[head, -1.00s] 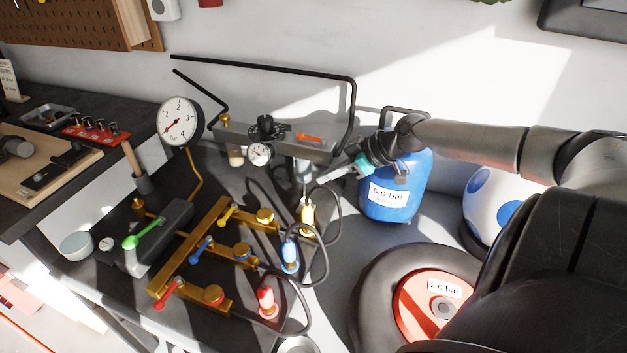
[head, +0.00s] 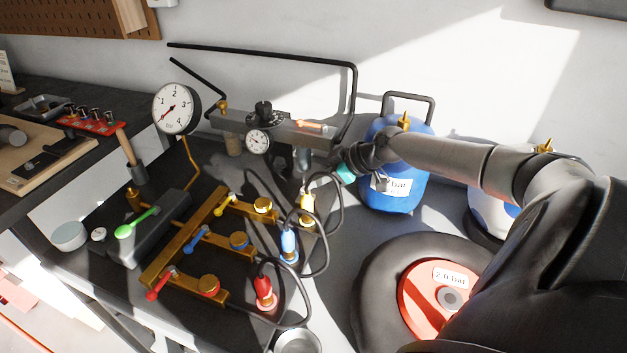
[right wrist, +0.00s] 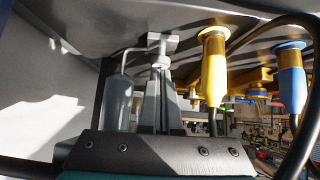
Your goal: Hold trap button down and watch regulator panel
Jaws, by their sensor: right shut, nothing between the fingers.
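The regulator panel (head: 285,132) is a grey bar by the back wall with a black knob (head: 264,113), a small dial gauge (head: 257,142) and an orange lever (head: 310,125). A grey trap cylinder (head: 303,160) hangs beneath its right end. My right gripper (head: 344,173) is right of it, its fingertips hidden. In the right wrist view the shut, empty fingers (right wrist: 159,78) point at a small grey T-shaped part (right wrist: 160,43), piped to the trap cylinder (right wrist: 118,100). I cannot tell whether they touch it. My left gripper is out of view.
A brass manifold (head: 185,240) with coloured levers lies in front. Yellow (head: 307,203), blue (head: 289,245) and red (head: 264,291) hose connectors stand close by with looping black hoses. A blue tank (head: 400,200) and a wheel (head: 370,300) stand right. A large gauge (head: 174,108) reads low.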

